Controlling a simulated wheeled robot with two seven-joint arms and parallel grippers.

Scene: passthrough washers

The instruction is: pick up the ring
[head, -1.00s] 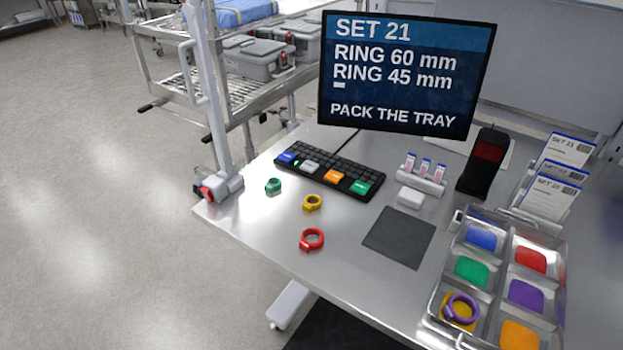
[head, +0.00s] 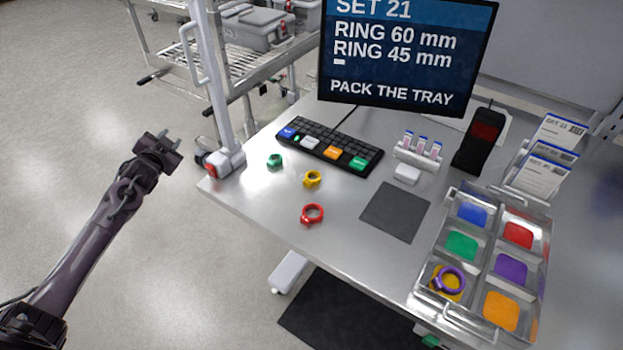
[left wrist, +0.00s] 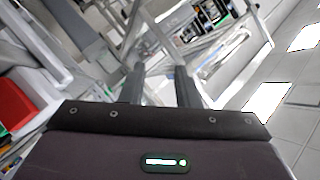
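Three loose rings lie on the steel table: a green ring (head: 274,161) at the left, a yellow ring (head: 312,179) to its right, and a red ring (head: 312,215) nearer the front edge. A purple ring (head: 450,279) lies in the front left compartment of the tray (head: 421,290). My left gripper (head: 170,141) is in the air left of the table, away from all the rings. Its two fingers (left wrist: 161,88) stand apart with nothing between them in the left wrist view. My right gripper is not in view.
A post with a clamp (head: 226,160) stands at the table's left corner, close to my left gripper. A keyboard (head: 328,146), monitor (head: 405,55), vial rack (head: 417,153) and dark handset (head: 478,140) stand behind. A dark grey mat (head: 395,211) lies between the red ring and the tray.

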